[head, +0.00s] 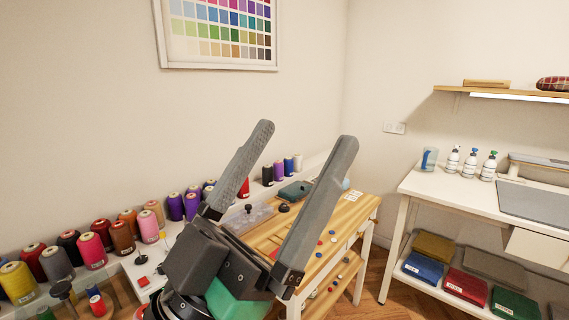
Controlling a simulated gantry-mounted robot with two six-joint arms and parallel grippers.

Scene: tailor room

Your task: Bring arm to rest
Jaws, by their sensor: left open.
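My left gripper (300,170) is large in the middle of the head view. Its two long grey fingers point up and stand wide apart, with nothing between them. It is raised in front of a small wooden table (358,212), and its body hides part of that table. A green thing (238,300) shows below the gripper's body; I cannot tell what it is. My right gripper is not in the head view.
Several thread spools (92,250) line a white shelf along the left wall. Small buttons (320,255) lie on the wooden table. At right stands a white table (430,187) with bottles (470,162) and folded cloths (465,287) below. A wall shelf (515,92) hangs above.

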